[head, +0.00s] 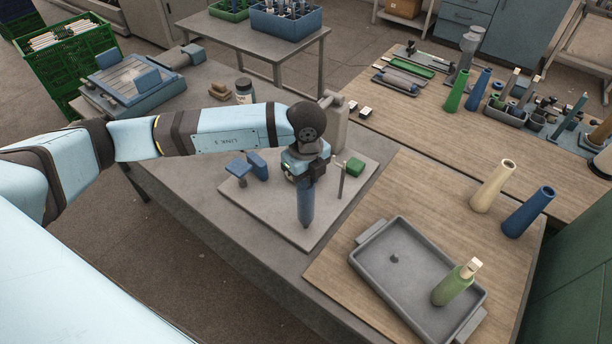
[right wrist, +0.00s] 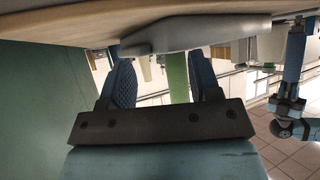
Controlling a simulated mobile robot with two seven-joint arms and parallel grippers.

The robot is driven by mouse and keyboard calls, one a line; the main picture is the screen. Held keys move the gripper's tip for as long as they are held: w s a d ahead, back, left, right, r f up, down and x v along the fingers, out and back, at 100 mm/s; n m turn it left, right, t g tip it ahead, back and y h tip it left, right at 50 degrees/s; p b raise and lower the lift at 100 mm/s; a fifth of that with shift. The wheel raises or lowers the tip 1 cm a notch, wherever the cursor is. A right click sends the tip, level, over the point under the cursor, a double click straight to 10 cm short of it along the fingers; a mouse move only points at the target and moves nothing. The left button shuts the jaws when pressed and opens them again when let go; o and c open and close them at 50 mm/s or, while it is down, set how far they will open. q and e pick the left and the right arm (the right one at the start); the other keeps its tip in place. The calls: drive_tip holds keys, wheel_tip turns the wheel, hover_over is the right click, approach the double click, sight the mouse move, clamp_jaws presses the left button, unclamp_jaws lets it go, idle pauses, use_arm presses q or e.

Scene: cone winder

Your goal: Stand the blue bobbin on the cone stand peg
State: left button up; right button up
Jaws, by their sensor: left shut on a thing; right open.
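The plate also carries blue blocks (head: 258,166), a green block (head: 355,167) and a grey upright housing (head: 334,125). At right are a grey tray (head: 367,272) with a green bobbin (head: 453,286), a cream cone (head: 492,187) and another blue cone (head: 528,213).

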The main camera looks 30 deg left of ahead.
use_arm(q)
drive_tip(key=shift+f, duration=0.35)
use_arm(e)
drive_tip(key=shift+f, duration=0.4)
use_arm(q)
drive_tip(key=shift+f+b, duration=0.95)
drive_tip(key=shift+b, duration=0.1)
use_arm(e)
drive_tip(key=shift+f, duration=0.75)
idle(1.0)
use_arm(q)
drive_tip(key=o, duration=1.5)
drive_tip(key=shift+o, duration=0.2)
drive_tip(key=shift+r, duration=0.1)
drive_tip(key=shift+r+p, duration=1.25)
drive_tip(key=shift+r, duration=0.6)
use_arm(e)
drive_tip(key=shift+r, duration=1.3)
use_arm(q)
drive_tip(key=shift+r+p, duration=1.2)
drive_tip(key=shift+r, duration=0.85)
use_arm(e)
drive_tip(key=shift+r, duration=1.15)
use_arm(q)
drive_tip(key=shift+r, duration=0.1)
